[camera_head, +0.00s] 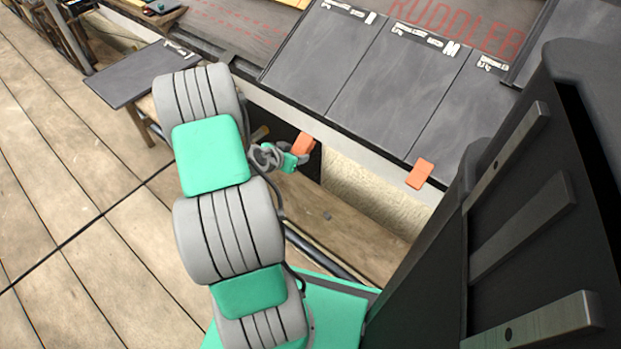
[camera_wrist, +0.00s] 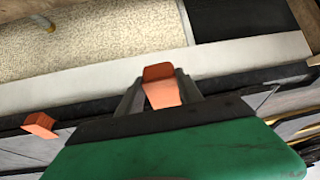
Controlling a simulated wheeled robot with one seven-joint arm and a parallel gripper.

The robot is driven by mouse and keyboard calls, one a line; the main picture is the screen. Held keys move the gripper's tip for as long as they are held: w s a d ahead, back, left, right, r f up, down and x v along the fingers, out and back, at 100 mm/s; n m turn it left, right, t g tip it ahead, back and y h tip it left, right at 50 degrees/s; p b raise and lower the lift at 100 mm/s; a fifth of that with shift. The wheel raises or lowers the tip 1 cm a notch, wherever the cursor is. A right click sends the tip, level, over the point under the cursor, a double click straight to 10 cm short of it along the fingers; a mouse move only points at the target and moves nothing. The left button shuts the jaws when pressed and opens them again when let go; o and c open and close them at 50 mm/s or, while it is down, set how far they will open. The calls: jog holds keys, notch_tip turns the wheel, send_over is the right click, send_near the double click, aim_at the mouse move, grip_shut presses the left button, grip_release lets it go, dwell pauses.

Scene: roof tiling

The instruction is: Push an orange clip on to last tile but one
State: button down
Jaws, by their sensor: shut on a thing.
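My gripper (camera_head: 298,152) is shut on an orange clip (camera_head: 304,143). In the wrist view the clip (camera_wrist: 160,86) stands between the two grey fingers of my gripper (camera_wrist: 163,92), over the pale fascia. In the head view it is just below the lower edge of the left grey tile (camera_head: 318,58); I cannot tell whether it touches the tile.
A pale fascia board (camera_head: 265,105) runs under the tile edges, with a rough cream panel (camera_head: 365,190) below. A dark slab (camera_head: 140,72) on a wooden stand is at left. The plank floor (camera_head: 75,175) is clear at left.

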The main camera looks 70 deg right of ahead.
jog(key=s+d+m+g, duration=0.1)
jog(key=s+d, duration=0.5)
jog(key=shift+s+f, duration=0.35)
jog(key=shift+s+a+f, duration=0.1)
jog(key=shift+a, duration=0.05)
dwell(1.1)
jog(key=shift+s+d+r, duration=0.25)
jog(key=shift+d+r, duration=0.2)
jog(key=shift+d, duration=0.2)
jog(key=shift+s+d+r, duration=0.3)
jog(key=shift+d+r, duration=0.2)
jog(key=shift+d, duration=0.1)
jog(key=shift+s+d+r, duration=0.25)
jog(key=shift+d+r, duration=0.2)
jog(key=shift+d, duration=0.2)
dwell(2.1)
jog(key=c, duration=0.7)
grip_release()
jog(key=shift+f, duration=0.15)
jog(key=shift+a, duration=0.1)
jog(key=w+a+r+p, duration=0.1)
jog(key=a+r+p, duration=0.2)
jog(key=r, duration=0.3)
jog(key=shift+a+p, duration=0.15)
jog(key=shift+p, duration=0.55)
